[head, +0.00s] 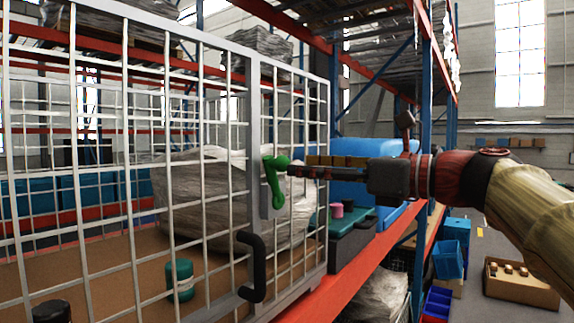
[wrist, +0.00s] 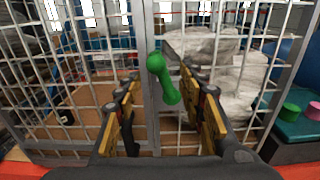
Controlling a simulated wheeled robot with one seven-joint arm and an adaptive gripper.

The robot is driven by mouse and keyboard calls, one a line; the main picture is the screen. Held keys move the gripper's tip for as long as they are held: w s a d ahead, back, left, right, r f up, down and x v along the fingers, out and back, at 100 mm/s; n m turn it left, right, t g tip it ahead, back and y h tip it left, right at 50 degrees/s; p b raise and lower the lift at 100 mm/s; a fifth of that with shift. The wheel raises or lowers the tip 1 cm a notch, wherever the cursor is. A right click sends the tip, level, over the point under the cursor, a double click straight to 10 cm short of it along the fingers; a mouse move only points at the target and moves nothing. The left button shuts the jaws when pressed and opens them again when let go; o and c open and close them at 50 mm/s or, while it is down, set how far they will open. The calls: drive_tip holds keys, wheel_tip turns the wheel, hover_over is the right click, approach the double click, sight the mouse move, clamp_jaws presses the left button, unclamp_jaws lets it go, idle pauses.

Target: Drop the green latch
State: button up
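The green latch (head: 276,186) is a short bar with rounded ends on the frame of a wire mesh cage door (head: 254,120). In the wrist view the latch (wrist: 163,78) is tilted, upper end left and lower end right. My gripper (head: 298,171) is right of the latch's upper part in the head view, its tips close to it. In the wrist view my gripper (wrist: 160,84) is open, its two fingers well apart, with the latch showing between them. I cannot tell whether a finger touches the latch.
A black handle (head: 252,266) sticks out from the door below the latch. Behind the mesh are a wrapped bundle (head: 205,190) and a teal canister (head: 180,280). A dark case (head: 345,240) with a pink cup (head: 337,210) and a blue container (head: 362,183) stand right of the cage.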

drive_tip(key=p+x, duration=0.1)
drive_tip(key=x, duration=0.4)
drive_tip(key=shift+a+r, duration=0.1)
drive_tip(key=shift+a, duration=0.1)
drive_tip(key=shift+s, duration=0.25)
drive_tip(key=shift+c, duration=0.2)
drive_tip(key=shift+w, duration=0.15)
drive_tip(key=shift+c, duration=1.1)
drive_tip(key=c, duration=0.7)
clamp_jaws()
